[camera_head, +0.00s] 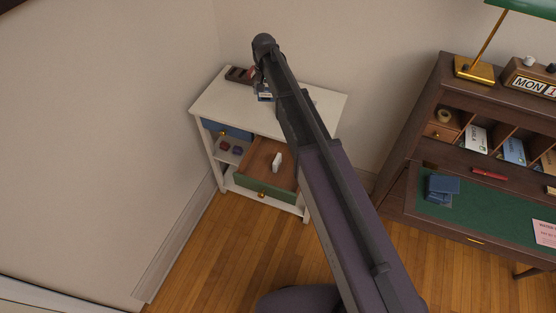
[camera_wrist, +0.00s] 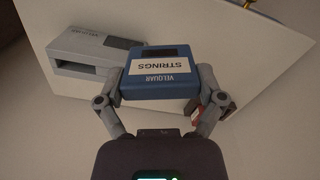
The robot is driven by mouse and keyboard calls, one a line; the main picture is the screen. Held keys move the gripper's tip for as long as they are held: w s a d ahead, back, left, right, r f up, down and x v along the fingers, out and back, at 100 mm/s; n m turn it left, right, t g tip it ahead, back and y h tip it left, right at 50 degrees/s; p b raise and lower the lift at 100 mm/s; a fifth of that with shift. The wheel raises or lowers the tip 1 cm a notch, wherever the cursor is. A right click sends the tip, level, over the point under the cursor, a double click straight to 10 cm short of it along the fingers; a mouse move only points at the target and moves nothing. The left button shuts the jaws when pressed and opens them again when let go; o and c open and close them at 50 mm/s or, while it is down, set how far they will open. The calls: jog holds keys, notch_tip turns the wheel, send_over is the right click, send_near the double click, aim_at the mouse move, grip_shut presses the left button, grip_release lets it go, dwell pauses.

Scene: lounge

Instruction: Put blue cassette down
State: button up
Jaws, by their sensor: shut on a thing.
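The blue cassette (camera_wrist: 160,85), with a white label reading STRINGS, is held between the two fingers of my gripper (camera_wrist: 160,95) in the wrist view. In the head view the cassette (camera_head: 265,97) is a small blue and white patch under my gripper (camera_head: 262,88), at the white cabinet (camera_head: 211,103) top. My arm covers much of that top. I cannot tell whether the cassette touches the surface. A grey box-like thing (camera_wrist: 85,50) with a dark slot lies left of it in the wrist view.
A dark slotted rack (camera_head: 238,75) stands on the cabinet's back left. A green-fronted drawer (camera_head: 265,190) is open with a white thing (camera_head: 277,162) inside. Small red (camera_head: 223,146) and dark blue (camera_head: 237,151) things sit on the shelf. A desk (camera_head: 400,200) stands right.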

jog(key=shift+s+a, duration=0.1)
jog(key=s+d+f+m+b, duration=0.3)
jog(key=s+d, duration=0.3)
jog(key=s, duration=0.2)
jog(key=shift+s+d+f+m+b, duration=0.3)
jog(key=shift+d+f+m+b, duration=0.1)
jog(key=shift+f+b, duration=0.45)
jog(key=shift+a, duration=0.1)
jog(key=b, duration=1.4)
send_near(282, 149)
jog(key=s, duration=0.2)
jog(key=s+f, duration=0.1)
jog(key=shift+s+f, duration=0.15)
jog(key=shift+s, duration=0.2)
jog(key=shift+f+b, duration=1.95)
jog(key=shift+b, duration=0.05)
jog(key=shift+f, duration=0.1)
